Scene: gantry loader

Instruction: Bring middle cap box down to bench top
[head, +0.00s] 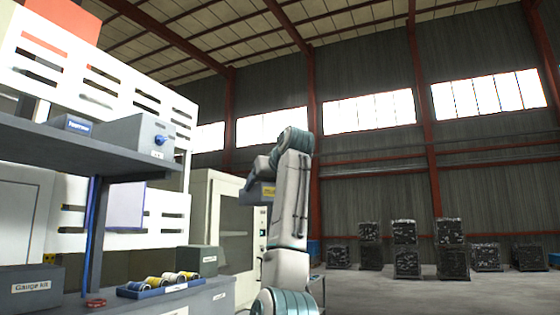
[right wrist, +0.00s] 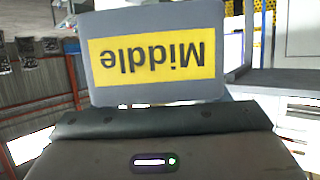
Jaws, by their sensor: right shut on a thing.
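The middle cap box (right wrist: 152,92) is grey with a yellow label reading "Middle", upside down in the right wrist view. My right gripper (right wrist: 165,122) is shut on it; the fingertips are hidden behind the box. My left gripper is not in view.
The upper shelf (head: 70,150) holds a grey box with a blue knob (head: 128,134) and a small blue-grey box (head: 70,123). On the bench stand a blue tray of spools (head: 130,292) and a grey block (head: 196,261). A pale cabinet (head: 226,215) stands behind.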

